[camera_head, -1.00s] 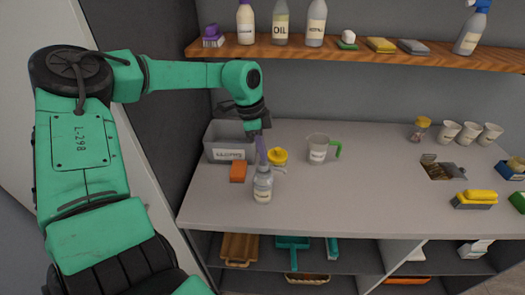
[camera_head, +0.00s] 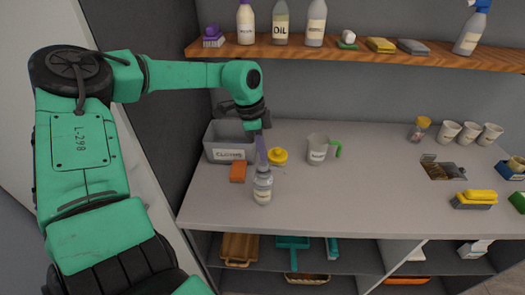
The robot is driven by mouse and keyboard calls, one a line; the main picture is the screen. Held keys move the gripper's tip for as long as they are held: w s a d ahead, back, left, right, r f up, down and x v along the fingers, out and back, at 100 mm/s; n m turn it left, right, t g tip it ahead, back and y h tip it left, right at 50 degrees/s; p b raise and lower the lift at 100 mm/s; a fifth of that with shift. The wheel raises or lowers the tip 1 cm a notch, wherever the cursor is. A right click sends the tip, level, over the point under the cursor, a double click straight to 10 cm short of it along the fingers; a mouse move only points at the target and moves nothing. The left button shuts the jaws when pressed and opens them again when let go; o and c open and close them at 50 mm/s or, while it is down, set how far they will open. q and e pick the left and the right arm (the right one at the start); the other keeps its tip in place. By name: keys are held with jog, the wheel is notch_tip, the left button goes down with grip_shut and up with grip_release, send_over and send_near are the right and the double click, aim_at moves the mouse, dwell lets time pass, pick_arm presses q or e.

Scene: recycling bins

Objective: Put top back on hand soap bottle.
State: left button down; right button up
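The hand soap bottle (camera_head: 263,188) stands upright on the counter, clear with a pale label. My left gripper (camera_head: 262,158) points straight down directly over it, with its narrow purple fingers reaching the bottle's neck. The fingers look closed around the top, a small pale pump piece at the neck that they mostly hide. I cannot tell whether the top is seated on the bottle. My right gripper is not in view.
Behind the bottle are a grey cloths bin (camera_head: 229,142), a yellow-lidded jar (camera_head: 278,156) and a measuring cup (camera_head: 317,149). An orange sponge (camera_head: 238,171) lies to the left. A wooden shelf (camera_head: 350,49) hangs above.

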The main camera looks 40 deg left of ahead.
pick_arm(q)
jog(key=shift+b+x, duration=0.85)
jog(key=shift+x, duration=0.05)
jog(key=shift+s+a, duration=0.1)
jog(key=shift+a, duration=0.05)
dwell(0.4)
jog(key=shift+w+d+p+v, duration=0.15)
jog(key=shift+p+v, duration=0.4)
jog(key=shift+v, duration=0.45)
jog(key=shift+w+d+p+v, duration=0.1)
jog(key=shift+d+p+v, duration=0.1)
jog(key=shift+p+v, duration=0.6)
jog(key=shift+w+d+p+v, duration=0.15)
jog(key=shift+p+v, duration=0.2)
jog(key=shift+v, duration=0.85)
jog(key=shift+r, duration=0.1)
